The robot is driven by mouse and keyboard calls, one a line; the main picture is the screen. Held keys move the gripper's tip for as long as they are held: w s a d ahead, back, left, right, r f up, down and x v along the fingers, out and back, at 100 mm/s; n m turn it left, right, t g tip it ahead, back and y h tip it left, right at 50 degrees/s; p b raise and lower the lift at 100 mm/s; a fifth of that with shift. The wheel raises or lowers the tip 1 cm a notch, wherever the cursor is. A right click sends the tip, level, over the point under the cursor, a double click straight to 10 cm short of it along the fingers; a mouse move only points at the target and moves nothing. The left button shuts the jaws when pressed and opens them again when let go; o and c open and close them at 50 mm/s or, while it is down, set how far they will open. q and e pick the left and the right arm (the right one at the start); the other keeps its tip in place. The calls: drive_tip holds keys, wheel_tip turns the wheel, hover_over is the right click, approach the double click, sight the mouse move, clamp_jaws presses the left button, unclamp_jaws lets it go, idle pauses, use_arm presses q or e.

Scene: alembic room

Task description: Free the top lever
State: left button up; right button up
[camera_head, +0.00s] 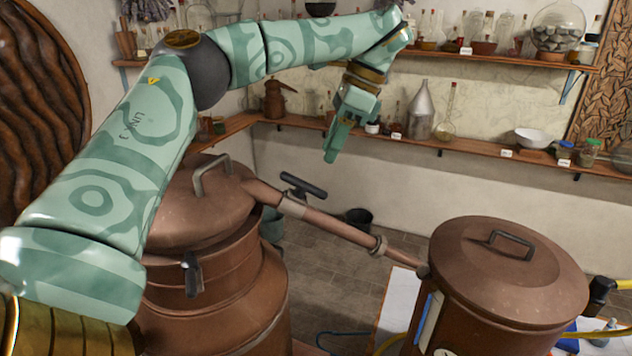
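A dark lever (303,186) with a bar-shaped handle stands on the copper pipe, near where the pipe leaves the still's lid. The copper still (215,285) stands at the lower left, its domed lid (205,212) partly hidden by my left arm. A second dark latch (192,274) hangs on the front of the still. My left gripper (333,150) points downward above and to the right of the lever, apart from it. Its fingers overlap in this view, so its opening is unclear, and nothing shows in it. My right gripper is out of view.
The copper pipe (335,228) slopes down right to a lidded copper vessel (505,275). Shelves (480,151) with glass bottles and flasks line the back walls. Free air lies between my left gripper and the pipe.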

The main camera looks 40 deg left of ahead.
sight(303, 187)
use_arm(q)
drive_tip(key=x, duration=0.8)
drive_tip(key=shift+s+f, duration=0.1)
drive_tip(key=shift+f, duration=0.05)
clamp_jaws()
